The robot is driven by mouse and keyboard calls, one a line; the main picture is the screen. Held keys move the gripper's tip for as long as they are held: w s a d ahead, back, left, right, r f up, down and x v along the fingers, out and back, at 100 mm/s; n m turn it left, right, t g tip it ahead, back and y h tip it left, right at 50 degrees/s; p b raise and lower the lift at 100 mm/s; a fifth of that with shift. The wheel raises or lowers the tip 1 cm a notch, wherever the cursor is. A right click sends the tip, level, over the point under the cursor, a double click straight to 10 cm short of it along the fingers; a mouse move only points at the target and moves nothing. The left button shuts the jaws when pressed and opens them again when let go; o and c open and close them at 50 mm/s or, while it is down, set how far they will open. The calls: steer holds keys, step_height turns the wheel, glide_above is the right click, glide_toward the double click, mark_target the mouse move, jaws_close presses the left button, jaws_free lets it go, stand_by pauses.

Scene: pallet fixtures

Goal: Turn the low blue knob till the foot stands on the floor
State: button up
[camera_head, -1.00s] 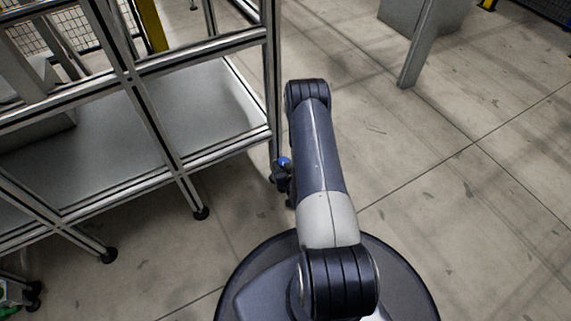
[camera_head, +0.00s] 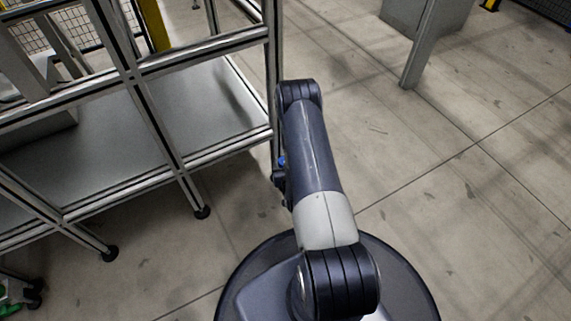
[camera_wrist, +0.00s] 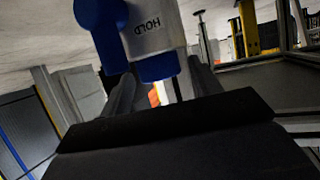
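In the wrist view, a light grey body marked HOLD hangs from the top edge, with a blue knob (camera_wrist: 158,66) at its lower end. A larger blue part (camera_wrist: 101,28) joins it on the left. My gripper (camera_wrist: 160,72) is open, with two dark grey fingers reaching up from behind its black body. The fingertips stand on either side of the blue knob, with a visible gap at each side. In the head view my arm hides the gripper. A small blue spot (camera_head: 282,162) shows beside the arm; I cannot tell what it belongs to. The foot to be set cannot be made out.
An aluminium frame (camera_head: 148,118) with a grey shelf (camera_head: 195,100) stands left of my arm. Its black feet (camera_head: 202,212) are near the floor. A grey post (camera_head: 417,60) stands at the back right. The floor to the right is clear.

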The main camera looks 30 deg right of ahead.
steer(key=shift+o, duration=0.2)
steer(key=p+v, duration=0.4)
steer(key=v, duration=0.6)
steer(key=shift+s+r, duration=0.15)
steer(key=shift+s, duration=0.2)
steer(key=shift+a, duration=0.1)
steer(key=b+x, duration=0.4)
steer(key=x, duration=0.6)
steer(key=shift+w+f, duration=0.2)
steer(key=shift+w, duration=0.2)
steer(key=shift+y, duration=0.3)
